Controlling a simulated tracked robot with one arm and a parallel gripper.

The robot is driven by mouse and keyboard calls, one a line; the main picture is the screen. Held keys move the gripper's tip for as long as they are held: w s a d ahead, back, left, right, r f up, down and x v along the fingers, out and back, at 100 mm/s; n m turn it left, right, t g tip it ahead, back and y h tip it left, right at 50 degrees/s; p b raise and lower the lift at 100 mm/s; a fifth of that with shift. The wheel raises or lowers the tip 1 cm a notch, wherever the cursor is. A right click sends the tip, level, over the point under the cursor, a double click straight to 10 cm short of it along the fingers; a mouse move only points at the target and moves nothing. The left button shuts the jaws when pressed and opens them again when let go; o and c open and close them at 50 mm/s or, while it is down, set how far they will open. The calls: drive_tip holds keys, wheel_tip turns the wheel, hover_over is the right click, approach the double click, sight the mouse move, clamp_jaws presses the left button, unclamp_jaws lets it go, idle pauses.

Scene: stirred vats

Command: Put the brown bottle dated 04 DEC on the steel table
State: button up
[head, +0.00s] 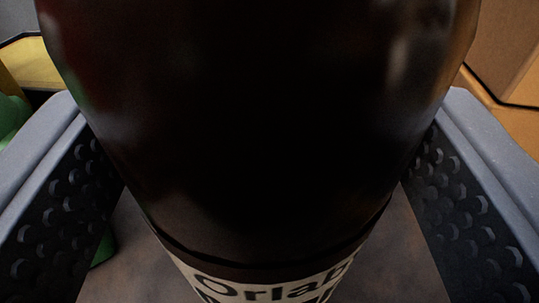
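A dark brown bottle (260,120) fills the middle of the head view, very close to the camera. Part of a pale label (275,285) shows at the bottom edge, with dark letters reading "Orlab". No date can be read, so I cannot tell whether this is the 04 DEC bottle. My gripper (262,105) has one grey finger with a dimpled black pad on each side of the bottle. The bottle covers the far parts of the pads, so I cannot tell whether they press on it. The bottle's base is hidden. I cannot make out the steel table.
A brownish mottled surface (128,245) shows below, between the fingers. Green things (12,118) and a yellow thing (35,62) are partly visible at the left. An orange-brown box-like thing (505,55) stands at the upper right. The bottle blocks the view ahead.

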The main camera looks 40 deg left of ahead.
drive_tip(key=shift+f, duration=0.3)
drive_tip(key=shift+r, duration=0.1)
drive_tip(key=o, duration=1.4)
drive_tip(key=shift+d, duration=0.1)
drive_tip(key=shift+s+d+r, duration=0.1)
drive_tip(key=shift+s+d, duration=0.4)
drive_tip(key=p+v, duration=0.2)
drive_tip(key=v, duration=0.8)
drive_tip(key=shift+s+d, duration=0.1)
drive_tip(key=shift+s, duration=0.15)
